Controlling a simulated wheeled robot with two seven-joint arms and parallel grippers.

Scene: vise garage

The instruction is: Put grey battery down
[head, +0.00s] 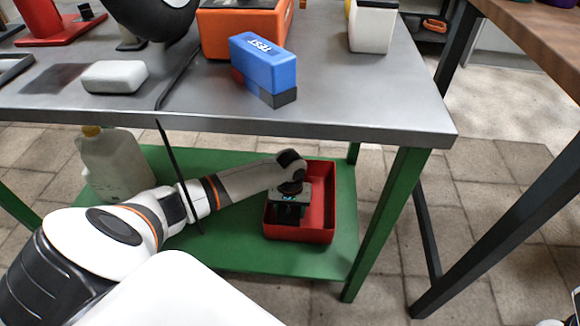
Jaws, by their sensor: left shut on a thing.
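My left arm reaches in from the left, under the tabletop. My left gripper (289,212) points down inside a red bin (322,222) on the green lower shelf. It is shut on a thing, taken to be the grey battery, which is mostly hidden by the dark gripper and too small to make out. I cannot tell whether the held thing touches the bin floor. The bin's right part looks empty.
The grey tabletop (360,100) overhangs the green shelf (240,250). A blue block marked TEST (265,62), a white block (114,76) and an orange box (240,30) are on top. A pale jug (115,165) stands at the shelf's left. A green leg (388,220) is to the right.

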